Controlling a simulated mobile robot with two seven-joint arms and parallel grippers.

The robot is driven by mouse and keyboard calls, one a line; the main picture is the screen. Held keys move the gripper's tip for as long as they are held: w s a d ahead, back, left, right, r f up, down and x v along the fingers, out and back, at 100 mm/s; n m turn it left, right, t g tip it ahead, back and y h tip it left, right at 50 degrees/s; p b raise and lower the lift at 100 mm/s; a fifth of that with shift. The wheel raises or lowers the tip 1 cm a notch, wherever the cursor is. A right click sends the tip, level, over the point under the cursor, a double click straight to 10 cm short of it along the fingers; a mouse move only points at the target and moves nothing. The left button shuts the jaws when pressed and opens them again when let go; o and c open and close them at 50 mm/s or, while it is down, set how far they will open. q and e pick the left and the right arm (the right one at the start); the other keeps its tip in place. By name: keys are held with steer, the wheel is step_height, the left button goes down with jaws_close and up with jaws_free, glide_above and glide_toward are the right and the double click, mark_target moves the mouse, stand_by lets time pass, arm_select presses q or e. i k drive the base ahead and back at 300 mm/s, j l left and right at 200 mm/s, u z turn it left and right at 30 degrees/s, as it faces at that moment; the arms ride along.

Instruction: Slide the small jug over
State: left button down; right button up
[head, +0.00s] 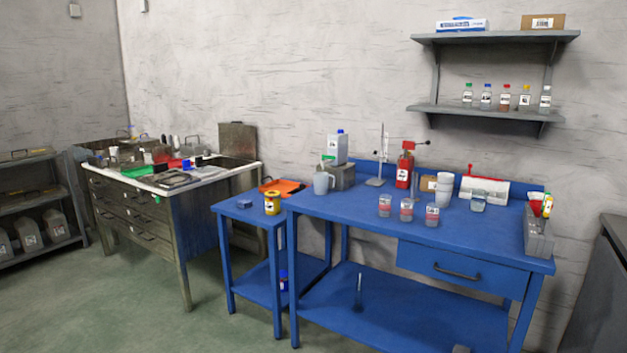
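The small jug (322,183) is grey and stands upright near the left end of the blue workbench (350,211). It is in front of a grey block (344,176) that carries a white container with a blue cap (337,148). Neither of my grippers shows in the head view.
Several jars (406,211) with red contents stand mid-bench. The bench's front left top is clear.

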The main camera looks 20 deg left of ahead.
mark_target(320, 179)
steer(key=i+j+z, duration=0.1)
steer(key=i, duration=0.45)
steer(key=i+j, duration=0.3)
steer(key=i, duration=0.25)
steer(key=i+j+z, duration=0.1)
steer(key=i+j, duration=0.2)
steer(key=i+j+z, duration=0.1)
steer(key=i+j, duration=0.15)
steer(key=j, duration=0.25)
steer(key=i+j, duration=0.15)
steer(key=j, duration=0.2)
steer(key=i+j, duration=0.1)
steer(key=j, duration=0.25)
steer(key=i+j+z, duration=0.1)
steer(key=j, duration=0.3)
steer(key=i+j, duration=0.15)
steer(key=j, duration=0.2)
steer(key=i+j, duration=0.1)
steer(key=j, duration=0.25)
steer(key=i+z, duration=0.05)
